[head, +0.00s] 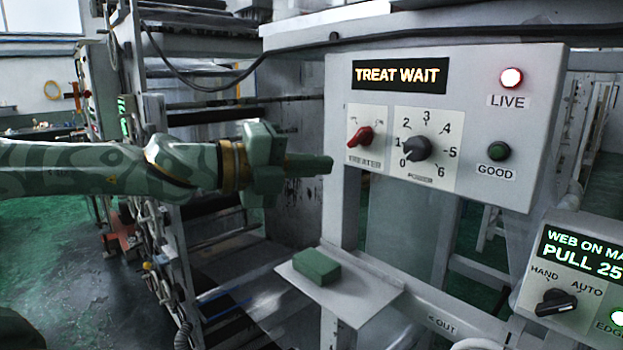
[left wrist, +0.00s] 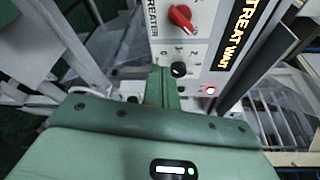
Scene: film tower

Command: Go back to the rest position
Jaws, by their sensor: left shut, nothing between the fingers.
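My left gripper (head: 328,165) comes in from the left and is shut and empty. The red treater knob (head: 361,138) and the dark power knob (head: 416,148) lie right of the fingertips. The red knob (left wrist: 181,17) and the dark knob (left wrist: 179,70) also show in the left wrist view. My right gripper is not in view.
The panel display (head: 401,75) reads TREAT WAIT, with the red LIVE lamp (head: 511,78) lit. A green block (head: 317,266) lies on a small pale shelf (head: 345,300) below. A second panel (head: 580,275) stands lower right. Machine rollers (head: 205,115) are behind my left arm.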

